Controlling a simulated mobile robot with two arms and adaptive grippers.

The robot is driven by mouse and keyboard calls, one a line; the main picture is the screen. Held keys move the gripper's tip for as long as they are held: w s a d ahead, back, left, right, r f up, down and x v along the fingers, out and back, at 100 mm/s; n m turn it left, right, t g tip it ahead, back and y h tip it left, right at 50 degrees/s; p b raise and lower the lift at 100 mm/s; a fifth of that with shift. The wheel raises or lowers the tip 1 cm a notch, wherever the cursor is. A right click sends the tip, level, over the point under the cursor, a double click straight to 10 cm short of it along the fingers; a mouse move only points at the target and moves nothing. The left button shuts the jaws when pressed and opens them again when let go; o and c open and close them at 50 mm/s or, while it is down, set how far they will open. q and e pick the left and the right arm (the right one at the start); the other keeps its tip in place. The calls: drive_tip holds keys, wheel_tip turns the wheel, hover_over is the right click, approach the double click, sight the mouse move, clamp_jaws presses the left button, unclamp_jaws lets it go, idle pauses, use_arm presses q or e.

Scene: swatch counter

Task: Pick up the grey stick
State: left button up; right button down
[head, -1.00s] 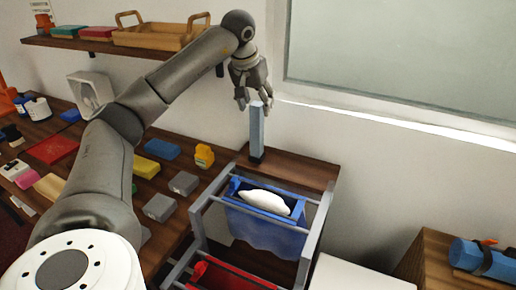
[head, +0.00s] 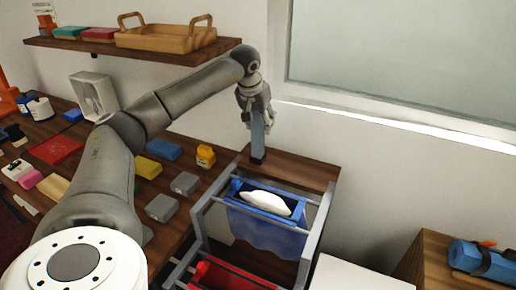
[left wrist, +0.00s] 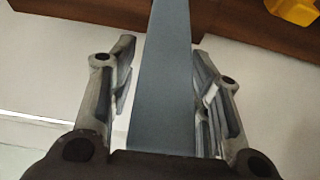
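The grey stick (head: 258,141) is a tall blue-grey bar standing upright on the wooden counter in the head view, with a dark foot at its base. My left gripper (head: 258,125) has come down from above over its upper part. In the left wrist view the stick (left wrist: 165,80) runs between the two fingers of my left gripper (left wrist: 165,85). Gaps show between the stick and the fingers on both sides, so the gripper is open around it. The stick's top is hidden by the gripper in the head view. My right gripper is not in view.
A rack (head: 313,230) with a blue cloth bag (head: 262,228) holding a white item stands just in front of the stick. A yellow-orange bottle (head: 205,157) and several coloured blocks lie to the left. A wall is behind, and a shelf (head: 130,51) with a basket hangs at upper left.

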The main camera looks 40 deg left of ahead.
use_arm(q)
clamp_jaws()
drive_tip(key=shift+r, duration=0.1)
drive_tip(key=shift+r, duration=0.25)
drive_tip(key=s+d+r+b, duration=0.3)
drive_tip(key=s+r, duration=0.9)
drive_tip(key=s, duration=0.1)
drive_tip(key=shift+s+r, duration=0.2)
drive_tip(key=shift+s, duration=0.15)
drive_tip(key=shift+d, duration=0.1)
